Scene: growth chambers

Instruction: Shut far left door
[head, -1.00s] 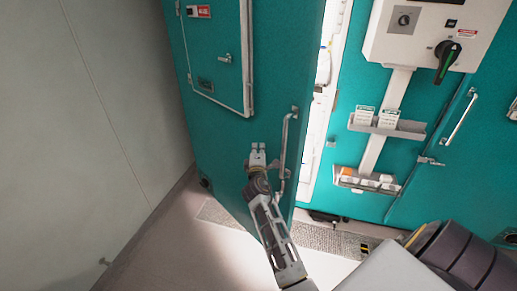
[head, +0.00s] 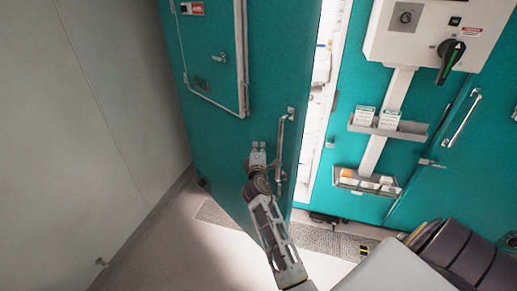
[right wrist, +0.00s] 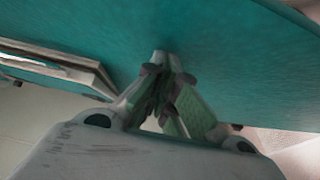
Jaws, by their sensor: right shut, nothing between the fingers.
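The far left door (head: 225,125) is a tall teal panel with a smaller framed hatch and a vertical bar handle (head: 281,155). It stands partly open, with a bright gap along its right edge. My right gripper (head: 258,150) is shut and empty, at the door's outer face just left of the handle. In the right wrist view, the closed fingertips (right wrist: 160,62) are against or very near the teal surface (right wrist: 200,35); exact contact is unclear. My left gripper is not in view.
A grey wall (head: 80,130) runs along the left. Right of the gap is a teal front (head: 340,110) with a control box (head: 425,35) and label trays (head: 388,128). A grating (head: 325,240) lies on the floor below the door.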

